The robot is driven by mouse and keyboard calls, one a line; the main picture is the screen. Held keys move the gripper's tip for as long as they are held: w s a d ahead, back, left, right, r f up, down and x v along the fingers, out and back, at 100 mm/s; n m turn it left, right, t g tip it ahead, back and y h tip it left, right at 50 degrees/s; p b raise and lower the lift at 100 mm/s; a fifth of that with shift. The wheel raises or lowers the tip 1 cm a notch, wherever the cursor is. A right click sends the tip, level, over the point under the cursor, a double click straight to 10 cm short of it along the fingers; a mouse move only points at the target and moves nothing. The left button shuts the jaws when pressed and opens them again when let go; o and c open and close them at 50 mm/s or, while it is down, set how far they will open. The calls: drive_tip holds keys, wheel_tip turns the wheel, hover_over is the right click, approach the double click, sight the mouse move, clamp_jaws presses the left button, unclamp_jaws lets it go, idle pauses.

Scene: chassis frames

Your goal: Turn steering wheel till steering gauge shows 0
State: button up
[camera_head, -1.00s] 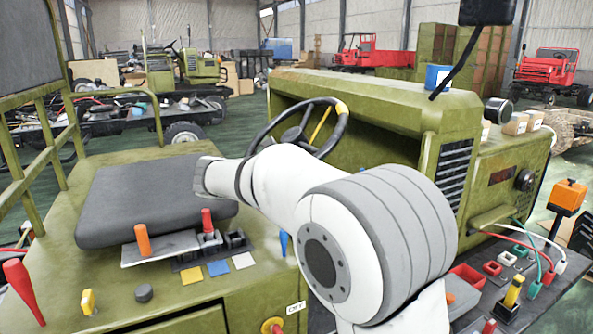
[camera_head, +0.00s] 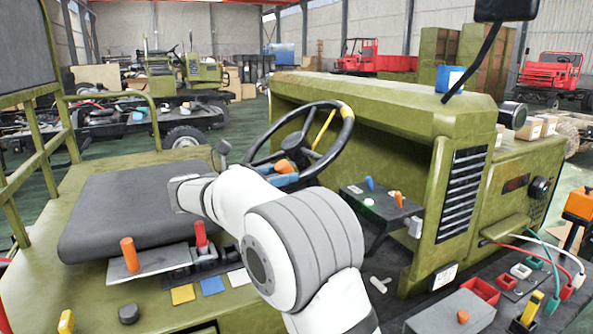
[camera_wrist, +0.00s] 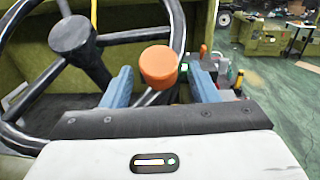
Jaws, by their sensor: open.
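The black steering wheel (camera_head: 344,137) stands tilted above the seat, with a yellow mark at the top right of its rim. An orange knob (camera_head: 287,166) is at the wheel's near side. In the wrist view the knob (camera_wrist: 158,66) lies between and slightly beyond the two blue fingertips of my gripper (camera_wrist: 160,88). My gripper is open, with a gap visible on both sides of the knob. The wheel hub (camera_wrist: 72,36) is at the left of that view. I cannot make out a steering gauge or its reading in either view.
A grey seat (camera_head: 130,210) is left of my arm. A small console (camera_head: 385,208) with blue and orange levers stands right of the wheel. Levers, including a red one (camera_head: 200,232), stand near the seat's front. The green hood (camera_head: 390,95) rises behind the wheel.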

sight(293, 170)
drive_tip(key=shift+x, duration=1.95)
drive_tip(key=shift+a+r, duration=0.1)
clamp_jaws()
